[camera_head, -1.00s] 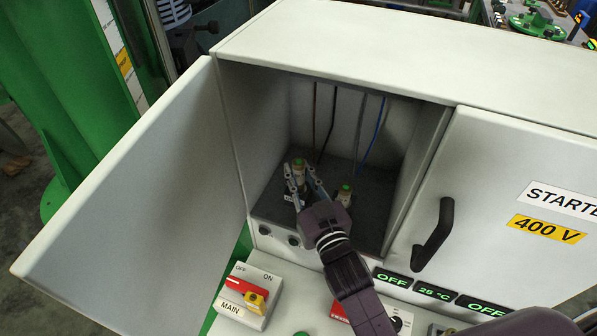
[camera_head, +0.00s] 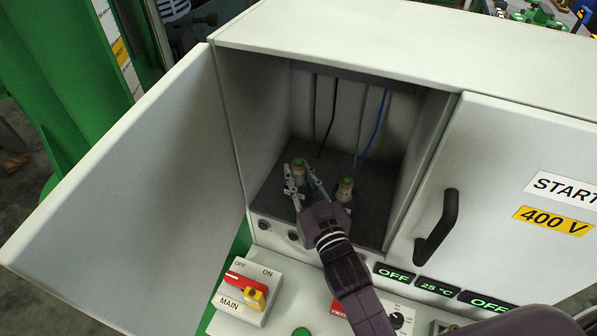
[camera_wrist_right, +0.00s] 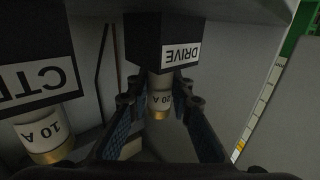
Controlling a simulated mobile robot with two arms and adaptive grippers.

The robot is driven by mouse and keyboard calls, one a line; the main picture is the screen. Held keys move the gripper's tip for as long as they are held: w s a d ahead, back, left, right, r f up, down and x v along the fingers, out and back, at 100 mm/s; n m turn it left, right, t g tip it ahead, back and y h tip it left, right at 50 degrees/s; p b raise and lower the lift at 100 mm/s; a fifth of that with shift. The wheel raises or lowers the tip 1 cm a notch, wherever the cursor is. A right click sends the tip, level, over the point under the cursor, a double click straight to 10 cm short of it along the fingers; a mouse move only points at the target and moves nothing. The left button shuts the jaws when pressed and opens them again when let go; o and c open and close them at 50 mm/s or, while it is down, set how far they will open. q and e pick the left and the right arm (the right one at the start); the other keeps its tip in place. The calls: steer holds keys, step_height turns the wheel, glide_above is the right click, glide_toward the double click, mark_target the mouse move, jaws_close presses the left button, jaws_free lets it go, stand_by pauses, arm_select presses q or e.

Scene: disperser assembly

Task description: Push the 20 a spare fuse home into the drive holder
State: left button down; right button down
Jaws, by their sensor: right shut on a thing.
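My right gripper (camera_head: 304,181) is inside the open cabinet compartment, shut on the 20 A fuse (camera_head: 299,163), whose green-marked end points up. In the right wrist view, the pale fuse body marked 20 A (camera_wrist_right: 159,98) with its gold cap stands between the two fingers (camera_wrist_right: 158,92). Its other end meets the black holder labelled DRIVE (camera_wrist_right: 163,40), in line with it. How deep it sits is hard to tell. The holder is mostly hidden behind the fingers in the head view. My left gripper is not in view.
Beside it stands a 10 A fuse (camera_head: 345,187), also seen in the wrist view (camera_wrist_right: 42,135) at a second black holder (camera_wrist_right: 38,80). The compartment walls are close around the gripper. The door (camera_head: 130,170) hangs open at left; the 400 V door (camera_head: 510,190) is shut.

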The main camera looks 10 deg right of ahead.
steer(key=shift+f+b, duration=0.4)
steer(key=shift+f, duration=0.3)
steer(key=c, duration=1.7)
jaws_free()
steer(key=shift+o, duration=0.2)
steer(key=s+d, duration=0.1)
steer(key=s, duration=1.1)
steer(key=shift+d, duration=0.25)
